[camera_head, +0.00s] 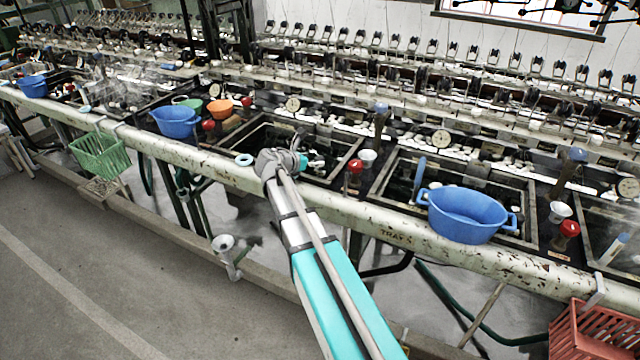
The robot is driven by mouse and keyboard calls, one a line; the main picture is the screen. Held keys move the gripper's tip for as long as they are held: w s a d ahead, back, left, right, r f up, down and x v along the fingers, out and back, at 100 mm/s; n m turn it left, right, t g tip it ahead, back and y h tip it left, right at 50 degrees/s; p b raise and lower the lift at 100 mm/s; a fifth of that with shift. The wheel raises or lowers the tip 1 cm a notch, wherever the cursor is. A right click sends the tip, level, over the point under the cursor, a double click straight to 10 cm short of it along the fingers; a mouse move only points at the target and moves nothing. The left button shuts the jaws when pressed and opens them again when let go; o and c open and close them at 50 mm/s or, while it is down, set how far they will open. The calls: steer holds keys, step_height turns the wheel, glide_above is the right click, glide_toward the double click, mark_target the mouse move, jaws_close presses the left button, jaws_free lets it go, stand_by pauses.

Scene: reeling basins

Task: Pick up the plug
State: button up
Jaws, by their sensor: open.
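I cannot clearly make out a plug in the head view. A small pale-blue ring (245,159) lies on the pale front rail, just left of my arm's end; I cannot tell whether it belongs to the plug. My gripper (308,153) is open and is over the near edge of the middle basin (335,140). The arm's wrist hides part of the gripper and of the rail. Several small white things are in the basin just beyond the gripper, too small to tell apart.
A large blue tub (467,214) stands on the rail at right; another blue tub (176,122) and an orange bowl (220,107) are at left. Red-topped knobs (355,167) stand between basins. A green basket (98,154) and a red basket (592,330) hang in front.

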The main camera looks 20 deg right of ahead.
mark_target(316, 160)
steer(key=shift+b+x, duration=0.5)
steer(key=shift+x, duration=1.15)
steer(key=shift+s+f, duration=0.1)
steer(key=shift+c, duration=0.3)
jaws_close()
